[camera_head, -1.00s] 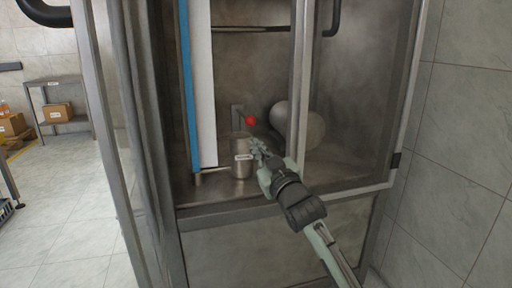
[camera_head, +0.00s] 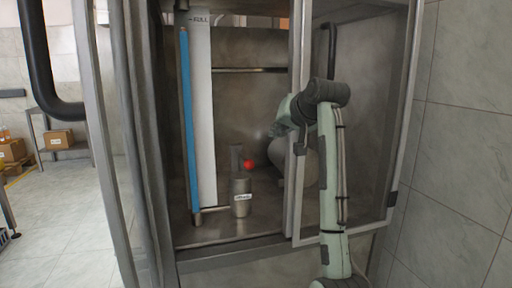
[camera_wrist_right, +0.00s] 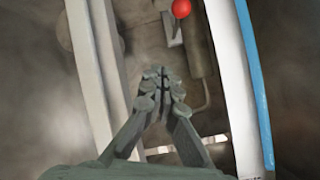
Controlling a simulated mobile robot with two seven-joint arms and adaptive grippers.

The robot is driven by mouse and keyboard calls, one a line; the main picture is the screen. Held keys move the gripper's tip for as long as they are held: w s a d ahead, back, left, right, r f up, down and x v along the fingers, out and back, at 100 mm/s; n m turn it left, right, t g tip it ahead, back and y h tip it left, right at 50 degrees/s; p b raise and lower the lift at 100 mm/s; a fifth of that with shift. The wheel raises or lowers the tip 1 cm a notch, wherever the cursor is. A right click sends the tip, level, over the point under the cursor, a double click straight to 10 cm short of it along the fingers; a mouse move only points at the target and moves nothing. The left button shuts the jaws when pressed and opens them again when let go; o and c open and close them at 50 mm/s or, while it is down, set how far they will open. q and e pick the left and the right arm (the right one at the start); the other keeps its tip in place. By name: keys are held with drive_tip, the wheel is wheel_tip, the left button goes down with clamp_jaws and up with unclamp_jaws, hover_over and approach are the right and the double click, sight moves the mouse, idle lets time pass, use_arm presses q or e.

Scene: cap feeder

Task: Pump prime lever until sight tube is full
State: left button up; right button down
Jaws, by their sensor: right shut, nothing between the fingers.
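The prime lever's red knob (camera_head: 248,164) is inside the cabinet, just above the grey pump cylinder (camera_head: 241,190) with its white label. The knob also shows at the top of the right wrist view (camera_wrist_right: 181,8). The sight tube (camera_head: 189,120) stands left of the pump against a white backing strip. Its blue column reaches up close to the "FULL" mark (camera_head: 198,20). My right gripper (camera_head: 276,130) is up and right of the knob, apart from it, partly behind the door frame post. Its fingers are shut and empty in the right wrist view (camera_wrist_right: 164,76). My left gripper is not in view.
The cabinet's upright post (camera_head: 299,190) stands close to my right arm. A rounded metal vessel (camera_head: 305,165) lies behind it. A horizontal rod (camera_head: 250,70) crosses the back. A shelf with boxes (camera_head: 58,139) is far left.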

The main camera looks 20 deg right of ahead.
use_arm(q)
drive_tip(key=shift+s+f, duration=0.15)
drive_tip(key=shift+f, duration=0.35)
use_arm(e)
drive_tip(key=shift+s+a+r+g+y, duration=0.3)
drive_tip(key=shift+s+a+r+g, duration=0.15)
drive_tip(key=shift+r, duration=0.25)
drive_tip(key=shift+f, duration=0.1)
